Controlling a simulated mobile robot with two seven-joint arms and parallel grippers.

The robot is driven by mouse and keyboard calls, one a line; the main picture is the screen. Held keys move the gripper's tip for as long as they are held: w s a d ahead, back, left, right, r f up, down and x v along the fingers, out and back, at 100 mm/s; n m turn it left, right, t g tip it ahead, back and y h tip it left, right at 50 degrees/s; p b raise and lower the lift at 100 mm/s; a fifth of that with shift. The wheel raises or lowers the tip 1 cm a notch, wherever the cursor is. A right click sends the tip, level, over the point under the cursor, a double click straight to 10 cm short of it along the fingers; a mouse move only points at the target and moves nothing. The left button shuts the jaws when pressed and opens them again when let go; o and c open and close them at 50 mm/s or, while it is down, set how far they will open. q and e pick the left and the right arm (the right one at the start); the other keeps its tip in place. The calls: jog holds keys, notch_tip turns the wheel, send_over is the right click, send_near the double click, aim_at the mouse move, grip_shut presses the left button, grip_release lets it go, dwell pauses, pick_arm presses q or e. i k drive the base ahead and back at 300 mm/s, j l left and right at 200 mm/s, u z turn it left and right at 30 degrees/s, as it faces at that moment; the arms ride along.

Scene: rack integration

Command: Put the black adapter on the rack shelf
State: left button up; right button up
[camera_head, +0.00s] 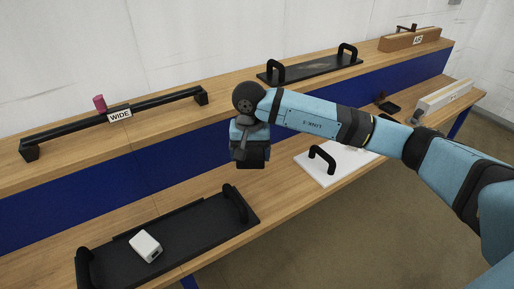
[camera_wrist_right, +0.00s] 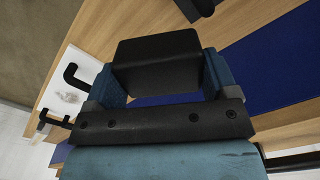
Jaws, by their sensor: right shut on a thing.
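My right gripper (camera_head: 250,146) points down above the lower bench level, near the middle of the head view. It is shut on the black adapter (camera_head: 253,160), a dark block at its tips. In the right wrist view the adapter (camera_wrist_right: 158,62) sits between the two blue fingers, clear of the bench. A black rack shelf (camera_head: 190,232) with a handle at each end lies on the lower level, below and left of the gripper. A white adapter (camera_head: 145,245) rests on it, left of its middle. My left gripper is out of view.
The raised back level holds a black bar with a WIDE label (camera_head: 119,115), another black handled shelf (camera_head: 310,67) and a wooden block (camera_head: 410,39). A white panel with a black handle (camera_head: 335,165) lies right of the gripper. The handled shelf's right half is bare.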

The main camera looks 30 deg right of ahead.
aim_at(188, 230)
jog(key=u, duration=0.75)
jog(key=l+u, duration=0.25)
jog(key=k+l+u, duration=0.1)
jog(key=l+u, duration=0.2)
jog(key=l, duration=0.35)
jog(key=k+l, duration=0.15)
jog(key=l, duration=0.25)
